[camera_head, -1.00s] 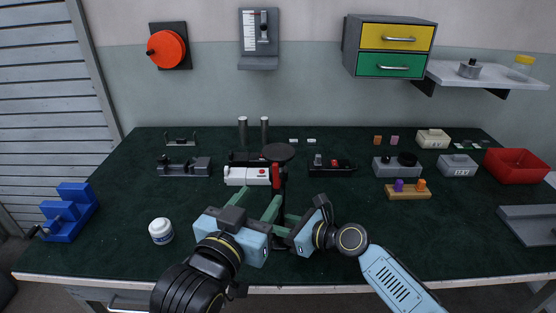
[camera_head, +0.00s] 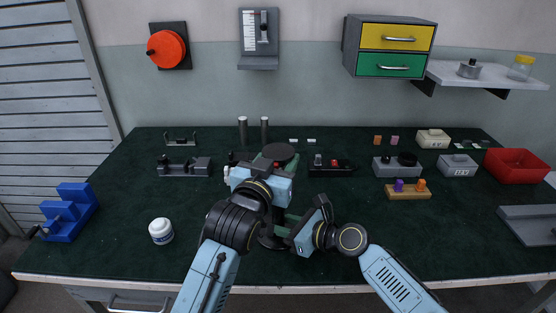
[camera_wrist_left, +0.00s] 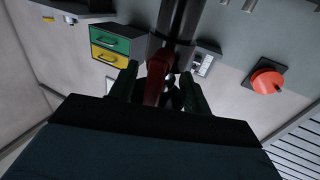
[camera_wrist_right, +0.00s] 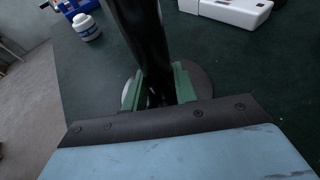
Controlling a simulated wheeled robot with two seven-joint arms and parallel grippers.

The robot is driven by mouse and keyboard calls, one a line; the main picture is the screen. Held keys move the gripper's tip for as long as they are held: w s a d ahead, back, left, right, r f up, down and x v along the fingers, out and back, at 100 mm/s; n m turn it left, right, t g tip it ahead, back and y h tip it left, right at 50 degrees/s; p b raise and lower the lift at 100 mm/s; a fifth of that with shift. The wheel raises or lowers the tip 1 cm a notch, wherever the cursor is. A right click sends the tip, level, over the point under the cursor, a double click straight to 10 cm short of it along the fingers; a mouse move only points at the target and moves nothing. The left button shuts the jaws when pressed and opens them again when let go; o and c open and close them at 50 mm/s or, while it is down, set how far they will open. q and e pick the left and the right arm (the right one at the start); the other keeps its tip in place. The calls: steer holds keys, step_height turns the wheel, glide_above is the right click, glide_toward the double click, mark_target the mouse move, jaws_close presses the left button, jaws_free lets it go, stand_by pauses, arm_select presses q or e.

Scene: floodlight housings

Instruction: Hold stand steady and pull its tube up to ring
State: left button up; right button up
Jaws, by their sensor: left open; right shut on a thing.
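The stand is a dark post with a round dark plate (camera_head: 278,152) on top and a round base (camera_wrist_right: 203,82). My right gripper (camera_wrist_right: 157,82) is shut on the lower post (camera_wrist_right: 143,30), just above the base; the stand looks upright. My left gripper (camera_wrist_left: 160,75) is open, its green fingers on either side of the upper post (camera_wrist_left: 180,22). A red part (camera_wrist_left: 157,80) on the post lies between those fingers. In the head view my left gripper (camera_head: 279,164) is just below the plate and hides most of the post. I cannot make out a ring.
A white and red device (camera_head: 228,173) lies behind my left gripper, mostly hidden. A white jar (camera_head: 161,231) and blue stepped block (camera_head: 70,212) stand at left. Dark fixtures (camera_head: 331,168) sit behind.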

mark_target(278, 152)
arm_select(q)
jaws_close()
stand_by(0.3)
step_height(278, 152, up, 15)
stand_by(0.6)
jaws_free()
